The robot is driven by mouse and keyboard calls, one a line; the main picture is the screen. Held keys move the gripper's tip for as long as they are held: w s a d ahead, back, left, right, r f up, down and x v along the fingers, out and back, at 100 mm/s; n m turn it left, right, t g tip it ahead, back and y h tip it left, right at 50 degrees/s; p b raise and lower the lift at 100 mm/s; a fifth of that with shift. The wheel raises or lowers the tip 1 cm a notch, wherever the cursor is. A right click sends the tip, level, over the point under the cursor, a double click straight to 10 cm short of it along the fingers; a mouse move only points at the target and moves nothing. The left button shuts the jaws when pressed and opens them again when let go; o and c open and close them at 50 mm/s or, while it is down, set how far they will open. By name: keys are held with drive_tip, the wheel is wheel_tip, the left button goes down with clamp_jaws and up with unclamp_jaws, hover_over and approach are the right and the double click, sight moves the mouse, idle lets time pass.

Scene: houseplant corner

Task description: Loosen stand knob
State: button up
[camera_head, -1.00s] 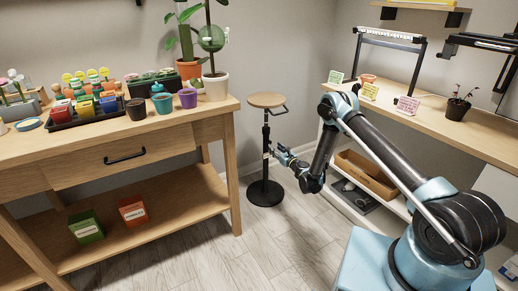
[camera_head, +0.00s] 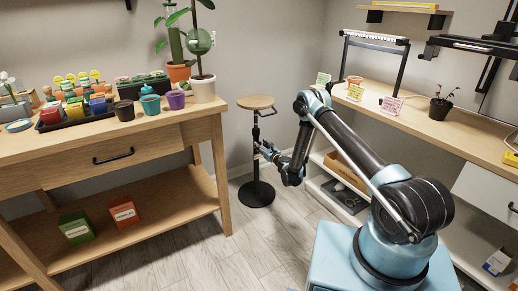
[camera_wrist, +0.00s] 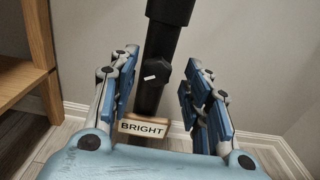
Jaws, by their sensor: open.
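The stand has a round wooden top (camera_head: 255,102), a black pole (camera_wrist: 150,105) and a round black base (camera_head: 257,194). It stands upright on the floor between the two benches. Its dark knob (camera_wrist: 157,71), with a small white mark, sits on the pole in the wrist view. My gripper (camera_head: 263,147) is at the pole, below the top. In the wrist view its blue fingers (camera_wrist: 158,84) are open, one on each side of the knob, with gaps showing. A label reading "BRIGHT" (camera_wrist: 143,127) shows below the knob, in front of the pole.
A wooden bench (camera_head: 158,128) with pots and a lower shelf stands at left; its leg is near the stand. A second bench (camera_head: 420,127) with cards and a potted plant (camera_head: 440,104) is at right.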

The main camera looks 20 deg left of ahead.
drive_tip(key=shift+a, duration=0.15)
drive_tip(key=shift+s, duration=0.1)
clamp_jaws()
drive_tip(key=c, duration=1)
unclamp_jaws()
drive_tip(key=shift+d, duration=0.3)
drive_tip(key=shift+c, duration=0.2)
drive_tip(key=shift+a, duration=0.3)
drive_tip(key=shift+n, duration=0.3)
